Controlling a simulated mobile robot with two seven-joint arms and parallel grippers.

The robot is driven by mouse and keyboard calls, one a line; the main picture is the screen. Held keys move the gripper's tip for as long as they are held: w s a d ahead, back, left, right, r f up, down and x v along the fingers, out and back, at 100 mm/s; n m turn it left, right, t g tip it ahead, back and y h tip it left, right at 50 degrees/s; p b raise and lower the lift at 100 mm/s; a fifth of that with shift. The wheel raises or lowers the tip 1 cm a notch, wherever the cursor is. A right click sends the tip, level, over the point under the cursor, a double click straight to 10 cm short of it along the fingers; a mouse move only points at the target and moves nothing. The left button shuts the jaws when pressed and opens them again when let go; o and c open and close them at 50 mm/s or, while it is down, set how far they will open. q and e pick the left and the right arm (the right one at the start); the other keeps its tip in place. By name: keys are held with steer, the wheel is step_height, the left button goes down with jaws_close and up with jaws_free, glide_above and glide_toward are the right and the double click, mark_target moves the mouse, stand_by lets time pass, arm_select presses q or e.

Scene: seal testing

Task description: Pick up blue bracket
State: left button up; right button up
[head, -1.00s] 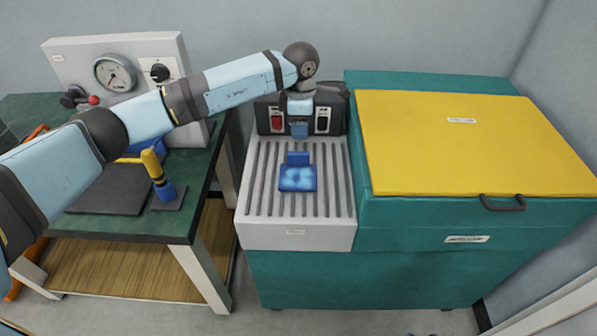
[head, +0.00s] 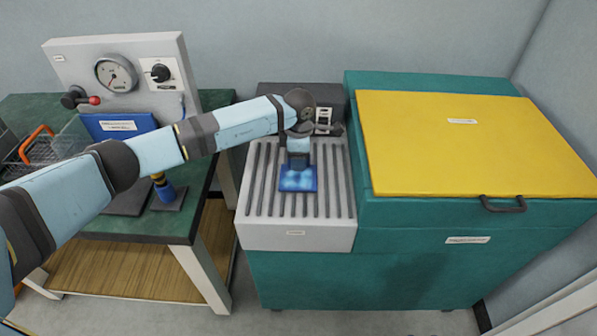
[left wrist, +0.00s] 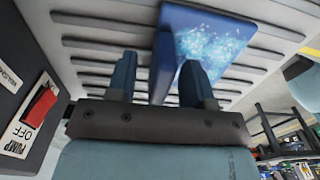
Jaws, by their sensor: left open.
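The blue bracket (head: 298,181) lies on the grey ribbed tray (head: 258,232) in the head view, its flat plate showing a lighter speckled patch. My left gripper (head: 298,160) is over the bracket's far part and hides its raised part there. In the left wrist view the bracket (left wrist: 212,48) shows its speckled plate and an upright edge. The two fingers of my left gripper (left wrist: 160,85) are apart, with the bracket's upright part reaching between them. I cannot tell whether they touch it. My right gripper is not in view.
A dark control box (head: 268,97) stands behind the tray; its red pump switch (left wrist: 40,108) shows in the left wrist view. A teal chest with a yellow lid (head: 470,140) adjoins on the right. A green bench (head: 120,234) with a gauge panel (head: 150,60) is on the left.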

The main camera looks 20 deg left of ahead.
arm_select(q)
jaws_close()
steer(key=shift+r, duration=0.1)
step_height(320, 180, up, 20)
stand_by(0.6)
